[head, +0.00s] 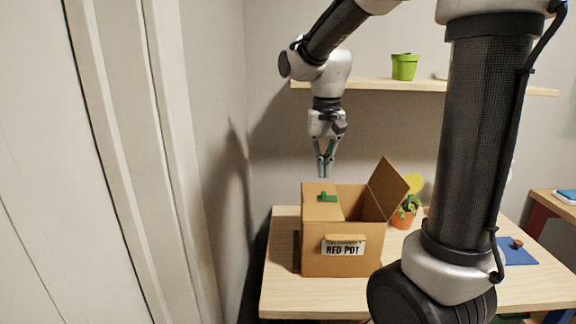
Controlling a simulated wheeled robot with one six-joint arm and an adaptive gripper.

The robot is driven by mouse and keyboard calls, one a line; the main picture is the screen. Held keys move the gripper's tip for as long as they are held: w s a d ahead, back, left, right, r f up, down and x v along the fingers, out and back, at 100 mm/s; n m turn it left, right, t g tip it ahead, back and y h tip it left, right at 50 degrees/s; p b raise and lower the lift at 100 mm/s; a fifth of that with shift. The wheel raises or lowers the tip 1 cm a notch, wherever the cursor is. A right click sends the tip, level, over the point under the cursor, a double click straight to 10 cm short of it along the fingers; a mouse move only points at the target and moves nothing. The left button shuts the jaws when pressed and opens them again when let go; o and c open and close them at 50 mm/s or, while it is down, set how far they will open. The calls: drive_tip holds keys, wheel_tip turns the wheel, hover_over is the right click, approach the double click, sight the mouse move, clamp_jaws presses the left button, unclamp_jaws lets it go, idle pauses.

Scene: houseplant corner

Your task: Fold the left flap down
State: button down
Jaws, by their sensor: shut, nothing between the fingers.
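A brown cardboard box (312,250) stands on the table with a "RED POT" label on its front. Its left flap (311,210) appears to lie over the left part of the opening, with a small green piece (327,198) on it. The right flap (388,190) stands up, tilted outward to the right. The right part of the opening is uncovered; the box's contents are hidden. My gripper (324,174) points down, shut and empty, above the left flap and apart from it.
The wooden table (283,290) has bare room left of the box. A potted plant (404,218) stands close behind the right flap. A blue mat (517,252) with a small brown item lies at right. A shelf (375,84) holds a green pot (404,67).

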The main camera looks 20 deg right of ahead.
drive_tip(key=shift+r, duration=2.65)
